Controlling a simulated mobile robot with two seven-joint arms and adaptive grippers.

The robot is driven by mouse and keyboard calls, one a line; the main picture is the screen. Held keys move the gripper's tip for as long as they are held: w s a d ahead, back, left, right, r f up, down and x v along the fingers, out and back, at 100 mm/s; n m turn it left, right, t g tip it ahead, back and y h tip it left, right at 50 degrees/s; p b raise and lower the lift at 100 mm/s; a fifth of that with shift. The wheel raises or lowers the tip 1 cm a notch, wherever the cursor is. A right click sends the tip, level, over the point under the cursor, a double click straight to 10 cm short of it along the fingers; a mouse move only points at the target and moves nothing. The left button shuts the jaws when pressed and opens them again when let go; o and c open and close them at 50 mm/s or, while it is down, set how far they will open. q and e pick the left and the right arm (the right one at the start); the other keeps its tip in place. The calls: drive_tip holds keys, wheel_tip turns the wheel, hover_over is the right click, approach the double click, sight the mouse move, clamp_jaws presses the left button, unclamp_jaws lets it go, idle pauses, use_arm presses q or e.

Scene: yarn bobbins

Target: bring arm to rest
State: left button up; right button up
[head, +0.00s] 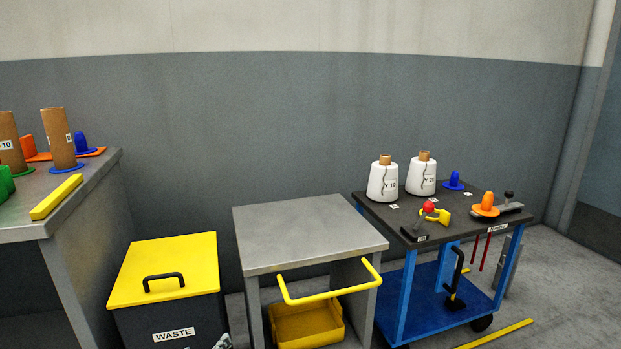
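Neither of my arms nor grippers shows in the head view. Two white yarn bobbins stand upright on the dark top of a blue cart (462,227). The left bobbin (382,183) has a brown core and a label that seems to read Y 10. The right bobbin (421,178) stands close beside it, also with a brown core and a label. Two bare brown tubes stand on the grey counter at the left, one at the picture's edge (10,143) and one on a blue base (58,138).
An empty grey table (305,232) with a yellow handle (330,291) stands mid-view, a yellow bin (307,325) beneath. A yellow-lidded waste box (165,264) stands left of it. The cart also holds an orange cone (487,205), a blue cone (453,181) and a red-knobbed lever (428,208).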

use_arm(q)
drive_tip(key=s+a+f+m+g+y, duration=0.1)
drive_tip(key=s+f+g, duration=0.4)
drive_tip(key=s, duration=0.9)
drive_tip(key=s+a+f+m+g+y, duration=0.1)
drive_tip(key=s+a+f+m+g, duration=0.2)
drive_tip(key=s+f, duration=0.7)
drive_tip(key=s+m+g, duration=0.1)
drive_tip(key=s+g, duration=0.1)
drive_tip(key=s, duration=0.2)
drive_tip(key=shift+a+m+y+p, duration=0.25)
drive_tip(key=shift+m+y+p, duration=0.05)
drive_tip(key=shift+m+p, duration=0.1)
use_arm(e)
drive_tip(key=shift+w+a+f, duration=0.15)
drive_tip(key=shift+w+f, duration=0.1)
drive_tip(key=shift+f, duration=0.6)
drive_tip(key=shift+s, duration=0.35)
drive_tip(key=shift+f, duration=0.1)
